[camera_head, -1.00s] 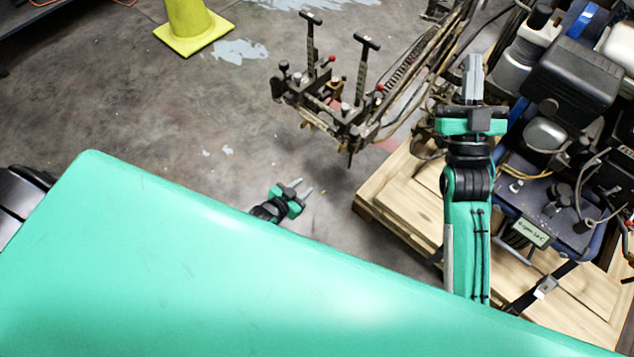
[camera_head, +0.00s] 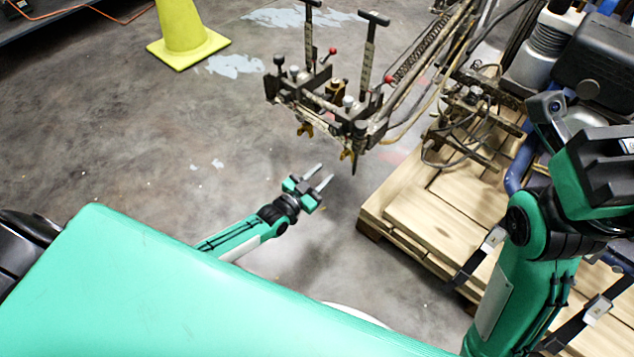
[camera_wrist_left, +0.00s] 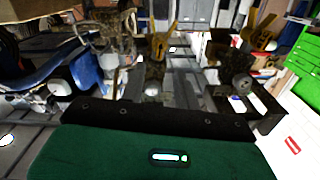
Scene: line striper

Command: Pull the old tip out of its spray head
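The spray carriage (camera_head: 318,100) hangs at the upper middle of the head view, with two black T-handles on top. Two small brass-yellow pieces hang under it, a left one (camera_head: 305,129) and a right one (camera_head: 347,155); I cannot tell which holds the old tip. My left gripper (camera_head: 320,177) is below the carriage, fingers apart and empty, not touching it. In the left wrist view, yellow pieces show ahead at the left (camera_wrist_left: 164,44) and right (camera_wrist_left: 262,40), dark and unclear. My right wrist (camera_head: 600,165) is at the right edge; its fingertips are not visible.
A wooden pallet (camera_head: 425,212) bears the striper machine (camera_head: 600,60) on the right. Hoses and a spring arm (camera_head: 425,55) run from the carriage to the machine. A yellow cone (camera_head: 185,40) stands at the upper left. The concrete floor between is clear.

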